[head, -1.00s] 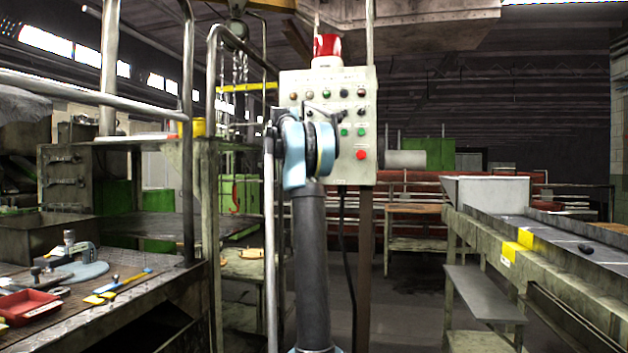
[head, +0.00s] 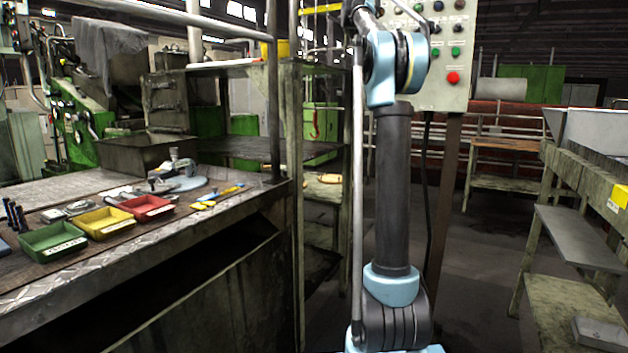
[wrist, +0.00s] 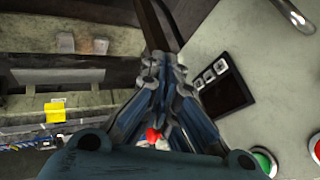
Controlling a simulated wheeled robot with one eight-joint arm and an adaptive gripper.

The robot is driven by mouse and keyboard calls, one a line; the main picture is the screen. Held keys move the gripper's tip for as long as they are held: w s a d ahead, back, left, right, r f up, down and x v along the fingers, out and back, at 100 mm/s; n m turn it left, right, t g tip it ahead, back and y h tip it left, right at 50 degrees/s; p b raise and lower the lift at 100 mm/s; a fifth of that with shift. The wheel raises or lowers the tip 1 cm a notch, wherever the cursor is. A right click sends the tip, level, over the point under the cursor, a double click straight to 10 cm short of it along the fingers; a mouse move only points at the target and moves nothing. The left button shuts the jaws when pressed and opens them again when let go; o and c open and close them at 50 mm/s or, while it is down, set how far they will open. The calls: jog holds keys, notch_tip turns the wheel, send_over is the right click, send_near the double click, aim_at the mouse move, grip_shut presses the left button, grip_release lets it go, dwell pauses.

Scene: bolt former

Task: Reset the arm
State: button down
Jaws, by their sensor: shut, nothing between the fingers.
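My arm stands upright in the head view, with a dark column and light blue joints, in front of the grey control panel. My gripper is out of sight in the head view. In the wrist view my gripper (wrist: 155,75) is shut with its fingers together and nothing held. Around it are a pale panel surface (wrist: 270,60) with a dark display (wrist: 222,85), and a green button (wrist: 264,160) and a red one at the lower right edge. In the head view the control panel (head: 440,85) is behind my arm, with its top cut off.
A workbench (head: 130,275) on the left holds green (head: 53,242), yellow (head: 101,222) and red (head: 146,207) trays and tools. A metal railing (head: 230,30) stands above it. A conveyor frame with a grey shelf (head: 580,235) is at the right. Open floor (head: 480,270) lies between.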

jog(key=s+a+f+n+y, duration=0.2)
jog(key=s+a+f+n, duration=0.3)
jog(key=s+f, duration=1)
jog(key=s+a+f+n+y, duration=0.2)
jog(key=s+a+f+n, duration=0.3)
jog(key=s+f+n, duration=0.5)
jog(key=s+a+f+n+y, duration=0.2)
jog(key=s+a+f+n, duration=0.3)
jog(key=s+f, duration=1.6)
notch_tip(320, 180, down, 8)
jog(key=n, duration=0.3)
jog(key=shift+s+a+y, duration=0.15)
jog(key=shift+s+y, duration=0.25)
jog(key=shift+w, duration=0.1)
jog(key=shift+w+f, duration=0.2)
jog(key=shift+w, duration=0.15)
